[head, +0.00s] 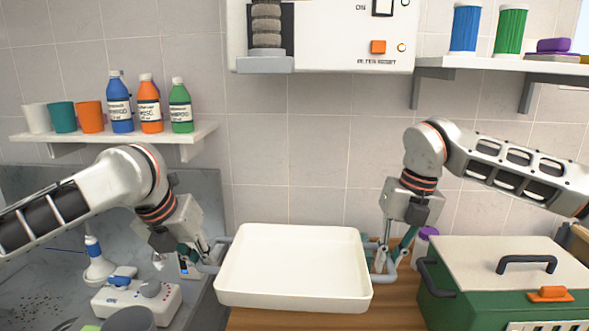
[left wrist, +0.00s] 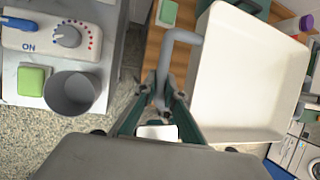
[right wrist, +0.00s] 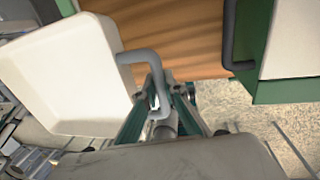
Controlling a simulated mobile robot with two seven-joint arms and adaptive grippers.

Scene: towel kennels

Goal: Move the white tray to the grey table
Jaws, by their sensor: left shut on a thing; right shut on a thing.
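The white tray (head: 293,297) is in the middle of the head view, empty, with a grey handle at each side. My left gripper (head: 205,262) is shut on its left handle, which also shows in the left wrist view (left wrist: 178,50). My right gripper (head: 378,262) is shut on its right handle, which also shows in the right wrist view (right wrist: 146,62). The tray is over a wooden surface (head: 330,318); I cannot tell whether it touches it. A grey surface (head: 50,235) lies at the left; I cannot tell whether it is the grey table.
A green box (head: 440,285) with a pale lid stands right of the tray. A white control panel (head: 135,300) and a grey cup (head: 130,319) are at the left. A wall machine (head: 325,45) and a bottle shelf (head: 115,135) are above.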

